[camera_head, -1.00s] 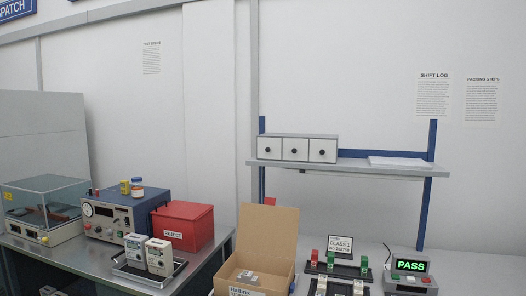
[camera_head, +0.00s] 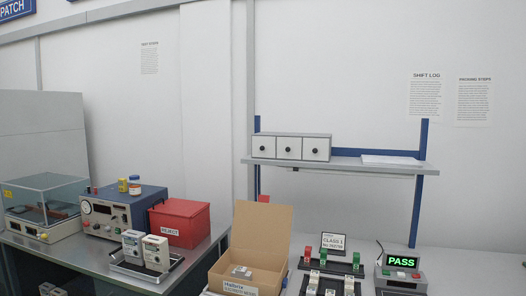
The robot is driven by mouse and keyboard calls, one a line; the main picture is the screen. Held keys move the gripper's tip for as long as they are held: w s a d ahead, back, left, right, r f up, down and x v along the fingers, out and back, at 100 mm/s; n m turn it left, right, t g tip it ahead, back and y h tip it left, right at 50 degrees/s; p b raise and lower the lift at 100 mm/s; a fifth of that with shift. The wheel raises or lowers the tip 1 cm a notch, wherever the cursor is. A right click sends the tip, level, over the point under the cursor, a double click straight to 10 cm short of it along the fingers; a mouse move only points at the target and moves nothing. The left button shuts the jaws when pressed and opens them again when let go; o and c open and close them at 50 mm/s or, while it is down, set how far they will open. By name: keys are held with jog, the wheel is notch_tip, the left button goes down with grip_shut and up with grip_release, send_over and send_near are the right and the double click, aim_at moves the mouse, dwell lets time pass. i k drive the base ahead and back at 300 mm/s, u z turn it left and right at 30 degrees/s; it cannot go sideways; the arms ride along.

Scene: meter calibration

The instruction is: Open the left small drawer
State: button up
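A row of three small white drawers with dark round knobs stands on the left end of a raised shelf (camera_head: 390,168). The left small drawer (camera_head: 263,148) is shut, its front flush with the middle drawer (camera_head: 289,148) and the right drawer (camera_head: 316,149). My gripper is not in the head camera view.
Below the shelf are an open cardboard box (camera_head: 262,215), a rack of small meters (camera_head: 330,268) and a device showing PASS (camera_head: 402,275). On the left bench stand a red reject bin (camera_head: 180,222), a blue instrument (camera_head: 108,214) and a glass-covered case (camera_head: 40,200).

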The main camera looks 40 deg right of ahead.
aim_at(264, 147)
jog(key=k, duration=1.2)
jog(key=z, duration=0.35)
jog(key=i, duration=1.75)
jog(key=u, duration=0.6)
jog(key=i, duration=0.3)
jog(key=u, duration=0.2)
